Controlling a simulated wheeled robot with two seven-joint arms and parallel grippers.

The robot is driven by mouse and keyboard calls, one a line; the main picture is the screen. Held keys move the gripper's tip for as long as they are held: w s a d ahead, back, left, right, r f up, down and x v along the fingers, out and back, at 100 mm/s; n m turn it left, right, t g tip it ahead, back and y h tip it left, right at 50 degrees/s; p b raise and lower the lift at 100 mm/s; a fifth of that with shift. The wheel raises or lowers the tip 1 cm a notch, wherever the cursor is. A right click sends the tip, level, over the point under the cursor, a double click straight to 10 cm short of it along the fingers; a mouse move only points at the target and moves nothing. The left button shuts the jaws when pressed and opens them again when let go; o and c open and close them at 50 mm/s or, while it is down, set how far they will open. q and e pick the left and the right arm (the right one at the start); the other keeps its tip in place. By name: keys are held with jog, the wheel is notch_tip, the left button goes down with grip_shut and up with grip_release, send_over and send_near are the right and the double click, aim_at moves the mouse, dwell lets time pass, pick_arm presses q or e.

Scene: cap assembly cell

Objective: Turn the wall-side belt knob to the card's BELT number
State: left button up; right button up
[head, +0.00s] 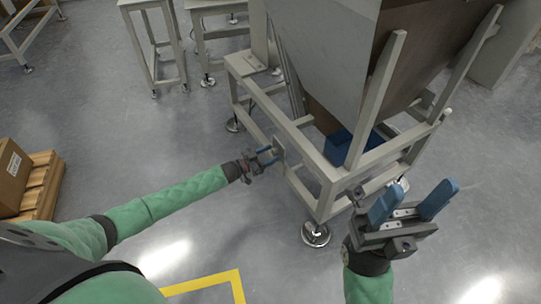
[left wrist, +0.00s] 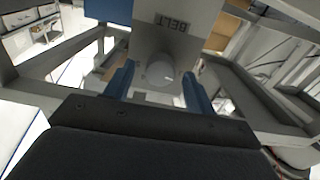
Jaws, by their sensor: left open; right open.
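The belt knob (left wrist: 160,73) is a round grey knob on a grey plate (left wrist: 172,38) marked BELT, which reads upside down in the left wrist view. My left gripper (left wrist: 159,85) is open, with one blue finger on each side of the knob; I cannot tell whether they touch it. In the head view my left gripper (head: 270,156) reaches a small plate (head: 279,149) on the frame's near side; the knob is hidden there. No dial numbers or pointer can be made out. No card is visible. My right gripper (head: 414,203) is open and empty, off the frame's front right.
The metal frame (head: 327,179) carries a large hopper (head: 322,50), with a blue bin (head: 338,147) beneath. Frame bars run close around my left gripper. A box (head: 13,175) on a pallet stands at the left. The floor in front is clear.

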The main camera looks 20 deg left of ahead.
pick_arm(q)
jog(key=shift+w+d, duration=0.2)
jog(key=c, duration=1)
